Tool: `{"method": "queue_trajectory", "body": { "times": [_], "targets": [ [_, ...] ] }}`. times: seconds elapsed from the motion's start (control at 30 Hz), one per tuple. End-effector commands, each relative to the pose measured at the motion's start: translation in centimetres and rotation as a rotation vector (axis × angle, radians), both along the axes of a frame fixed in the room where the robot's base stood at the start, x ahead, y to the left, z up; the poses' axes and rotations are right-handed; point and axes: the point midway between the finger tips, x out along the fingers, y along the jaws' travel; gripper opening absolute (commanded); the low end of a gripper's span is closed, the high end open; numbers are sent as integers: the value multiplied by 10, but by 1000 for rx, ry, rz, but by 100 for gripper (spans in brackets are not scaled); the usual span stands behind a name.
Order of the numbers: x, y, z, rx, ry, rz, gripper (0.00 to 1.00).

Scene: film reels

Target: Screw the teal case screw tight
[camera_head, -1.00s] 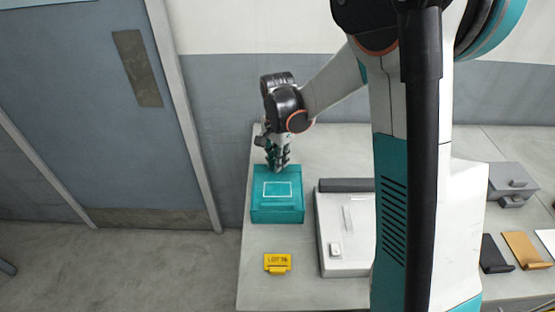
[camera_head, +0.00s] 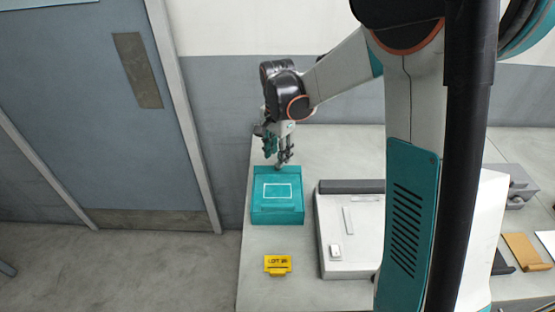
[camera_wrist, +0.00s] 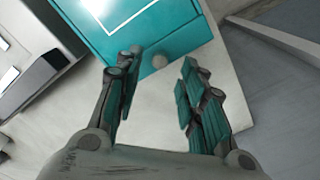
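The teal case (camera_head: 278,214) stands on the left part of the table, with a white rectangle outlined on its top. In the wrist view the case (camera_wrist: 180,38) fills the upper middle. A small round grey knob, seemingly the case screw (camera_wrist: 160,61), shows at the case's near edge in that view, between and just beyond my fingertips. In the head view the screw is too small to make out clearly. My gripper (camera_head: 283,162) is at the case's back edge, pointing down. In the wrist view my gripper (camera_wrist: 158,72) has its fingers spread apart with nothing between them.
A yellow "LOT" sign (camera_head: 278,264) stands in front of the case. A pale grey device (camera_head: 352,262) with a dark bar lies to its right. Tan and dark folders lie farther right. The table's left edge is close beside the case.

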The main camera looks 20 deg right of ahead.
Motion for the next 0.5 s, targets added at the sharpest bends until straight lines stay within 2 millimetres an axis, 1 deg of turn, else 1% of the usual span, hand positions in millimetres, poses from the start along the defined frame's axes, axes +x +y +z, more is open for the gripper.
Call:
{"method": "queue_trajectory", "body": {
  "times": [0.03, 0.1, 0.23, 0.4, 0.5],
  "targets": [
    [0, 0, 12, 0, 0, 0, 37],
    [0, 0, 27, 0, 0, 0, 37],
    [0, 0, 51, 0, 0, 0, 37],
    [0, 0, 74, 0, 0, 0, 37],
    [0, 0, 80, 0, 0, 0, 37]
  ]
}}
